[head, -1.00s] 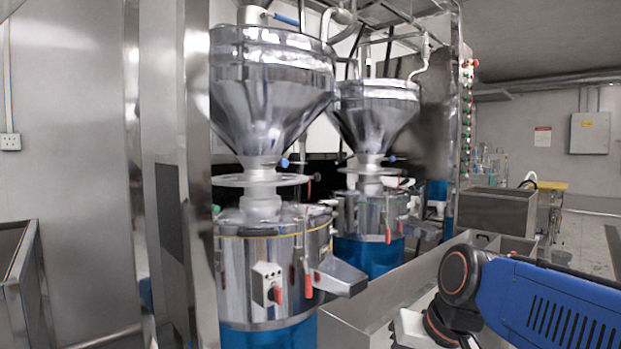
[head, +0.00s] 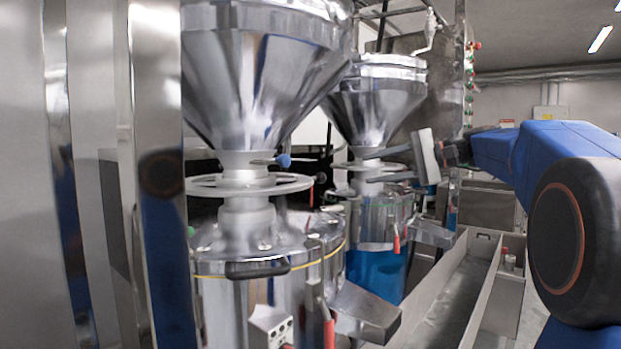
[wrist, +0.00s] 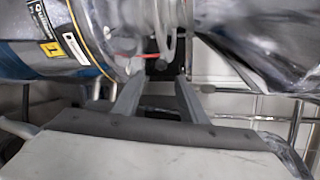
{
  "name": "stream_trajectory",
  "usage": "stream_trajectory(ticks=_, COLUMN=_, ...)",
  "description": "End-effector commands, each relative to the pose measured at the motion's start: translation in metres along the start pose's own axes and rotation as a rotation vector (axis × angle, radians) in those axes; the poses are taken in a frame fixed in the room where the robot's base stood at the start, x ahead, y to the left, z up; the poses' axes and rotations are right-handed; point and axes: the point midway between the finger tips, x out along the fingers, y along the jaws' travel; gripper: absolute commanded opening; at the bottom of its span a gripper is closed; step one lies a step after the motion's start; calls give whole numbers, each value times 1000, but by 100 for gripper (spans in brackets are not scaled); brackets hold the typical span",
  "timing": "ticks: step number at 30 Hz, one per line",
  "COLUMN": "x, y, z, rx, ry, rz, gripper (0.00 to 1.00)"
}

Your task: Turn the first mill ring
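The first mill's ring (head: 250,185) is a flat silver hand ring around the neck between the near hopper (head: 260,85) and the near steel drum (head: 215,285). My gripper (head: 367,168) is open and empty, its two fingers pointing left. It is right of the ring, apart from it, and overlaps the second mill's neck in the head view. In the wrist view the gripper's fingers (wrist: 160,82) are spread with a gap between them. A mill drum lies sideways at left there, and a hopper at right. I cannot tell which mill that is.
The second mill's hopper (head: 375,100) and blue-based drum stand behind the first. A blue-knobbed valve (head: 283,160) sticks out just above the ring. A steel trough (head: 450,290) runs at the lower right. A tall steel post (head: 155,180) stands at left.

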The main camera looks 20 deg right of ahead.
Motion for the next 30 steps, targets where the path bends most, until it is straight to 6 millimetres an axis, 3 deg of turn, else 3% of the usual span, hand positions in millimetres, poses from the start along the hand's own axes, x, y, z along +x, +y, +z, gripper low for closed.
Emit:
stream_trajectory(ticks=8, x=18, y=-4, z=-1, rx=2, ry=-5, rz=-9, gripper=39)
stream_trajectory(ticks=30, x=135, y=-4, z=-1, rx=2, ry=-6, rz=-7, gripper=39)
